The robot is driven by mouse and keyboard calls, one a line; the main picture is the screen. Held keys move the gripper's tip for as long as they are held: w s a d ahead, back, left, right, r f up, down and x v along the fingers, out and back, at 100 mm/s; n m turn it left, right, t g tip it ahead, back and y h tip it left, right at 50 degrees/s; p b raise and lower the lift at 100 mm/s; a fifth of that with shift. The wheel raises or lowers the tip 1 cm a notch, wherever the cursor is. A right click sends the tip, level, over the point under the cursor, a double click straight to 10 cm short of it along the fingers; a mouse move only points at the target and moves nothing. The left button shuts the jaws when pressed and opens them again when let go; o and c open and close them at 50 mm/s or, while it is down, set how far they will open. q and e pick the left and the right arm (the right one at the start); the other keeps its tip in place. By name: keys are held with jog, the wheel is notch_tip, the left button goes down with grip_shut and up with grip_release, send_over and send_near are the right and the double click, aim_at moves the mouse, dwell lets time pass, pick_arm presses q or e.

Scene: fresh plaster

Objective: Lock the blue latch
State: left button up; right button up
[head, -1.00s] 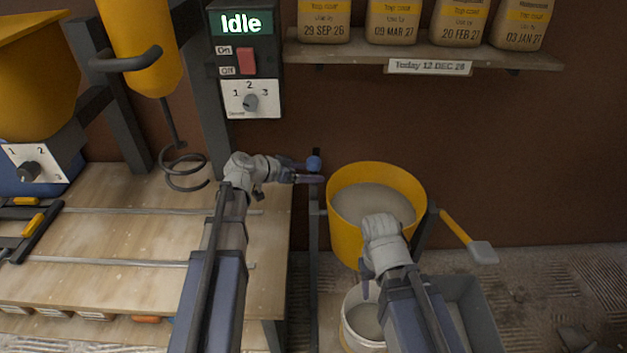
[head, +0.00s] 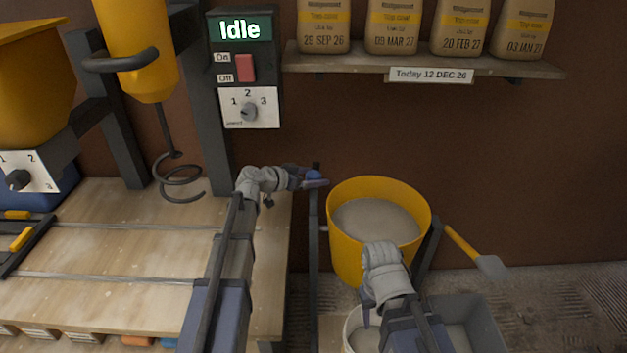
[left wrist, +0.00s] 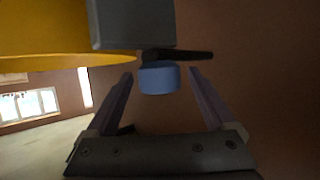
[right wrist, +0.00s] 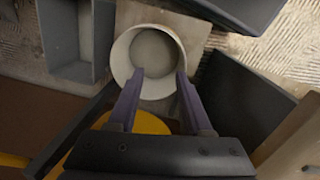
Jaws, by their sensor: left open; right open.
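The blue latch (head: 313,174) is a small blue knob on top of the dark post left of the yellow mixing drum (head: 347,250). In the left wrist view the blue latch (left wrist: 158,78) lies between the fingertips, below a dark block, with a dark bar behind it. My left gripper (head: 316,179) is open around or just short of the latch; contact cannot be told. My right gripper (head: 368,308) is open and empty, in front of the drum. In the right wrist view its fingers (right wrist: 155,85) point at a white bucket (right wrist: 124,62).
The yellow drum holds grey plaster and hangs between dark posts. A grey tub (head: 482,312) stands at lower right. A wooden bench (head: 120,245) fills the left. A control box reading Idle (head: 240,60) hangs above.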

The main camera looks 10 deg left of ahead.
pick_arm(q)
jog(key=shift+w+d+f, duration=0.1)
jog(key=shift+w+d, duration=0.05)
jog(key=shift+w, duration=0.05)
grip_shut()
dwell(0.7)
